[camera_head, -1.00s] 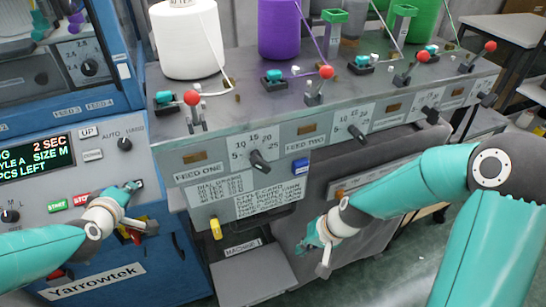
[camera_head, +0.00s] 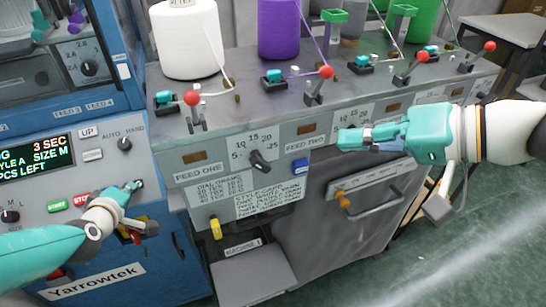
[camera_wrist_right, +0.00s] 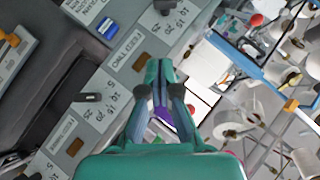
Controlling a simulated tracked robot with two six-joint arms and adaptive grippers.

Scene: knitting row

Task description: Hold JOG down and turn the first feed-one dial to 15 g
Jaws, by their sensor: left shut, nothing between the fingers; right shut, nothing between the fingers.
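The first feed-one dial (camera_head: 259,160) is a black knob on the grey front panel, under a scale marked 5, 10, 15, 20, 25. It stands tilted, its lower end to the right. My left gripper (camera_head: 134,187) is shut, with its tips at the JOG button's place on the blue machine; the button is hidden behind them. The display (camera_head: 37,152) reads 3 SEC. My right gripper (camera_head: 345,140) is shut and empty, in front of the feed-two part of the panel, right of the dial and apart from it. Its closed fingers also show in the right wrist view (camera_wrist_right: 160,85).
The FEED ONE label (camera_head: 197,173) and a style card (camera_head: 265,199) are on the panel. A blue tag (camera_head: 300,166) sits between the dial and my right gripper. White (camera_head: 187,40) and purple (camera_head: 279,30) cones and red-knobbed levers stand on the top.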

